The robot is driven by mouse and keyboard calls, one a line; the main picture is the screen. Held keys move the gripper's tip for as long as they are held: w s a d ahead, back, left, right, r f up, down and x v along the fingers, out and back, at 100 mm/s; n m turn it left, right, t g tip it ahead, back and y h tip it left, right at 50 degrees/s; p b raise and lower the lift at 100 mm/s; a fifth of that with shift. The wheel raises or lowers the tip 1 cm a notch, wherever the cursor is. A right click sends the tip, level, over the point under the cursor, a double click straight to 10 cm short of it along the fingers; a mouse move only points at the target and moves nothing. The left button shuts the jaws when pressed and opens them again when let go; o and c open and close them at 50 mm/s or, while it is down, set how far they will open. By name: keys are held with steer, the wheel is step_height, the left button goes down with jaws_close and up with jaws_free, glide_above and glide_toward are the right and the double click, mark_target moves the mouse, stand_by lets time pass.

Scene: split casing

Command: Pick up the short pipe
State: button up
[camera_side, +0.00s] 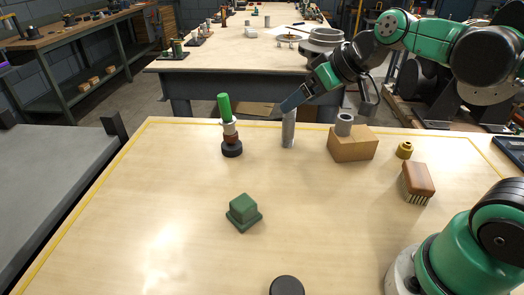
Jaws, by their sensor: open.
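A short, wide grey pipe (343,125) stands upright on a cardboard box (352,147) at the back right of the table. A taller, slimmer grey pipe (288,131) stands upright on the tabletop to the left of the box. My gripper (289,103) points down and left, its tip overlapping the top of the taller pipe in this view. It is open. I cannot tell whether it touches or surrounds that pipe's top. The short, wide pipe is apart from the gripper, below and to its right.
A stack with a green top (224,105) stands left of the taller pipe. A green block (243,210) sits mid-table. A brush (417,183) and a brass fitting (404,149) lie at right, a black disc (287,286) at the front edge. The left front is clear.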

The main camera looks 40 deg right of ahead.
steer(key=w+d+t, duration=0.2)
steer(key=w+d, duration=0.2)
steer(key=w, duration=0.2)
steer(key=t, duration=0.3)
glide_above(288, 127)
steer(key=s+d, duration=0.2)
step_height(288, 127, down, 10)
steer(key=shift+n, duration=0.4)
steer(key=shift+a+x, duration=0.1)
steer(key=shift+x, duration=1.2)
steer(key=shift+a+x, duration=0.15)
steer(key=shift+x, duration=1.15)
steer(key=shift+r, duration=0.15)
jaws_close()
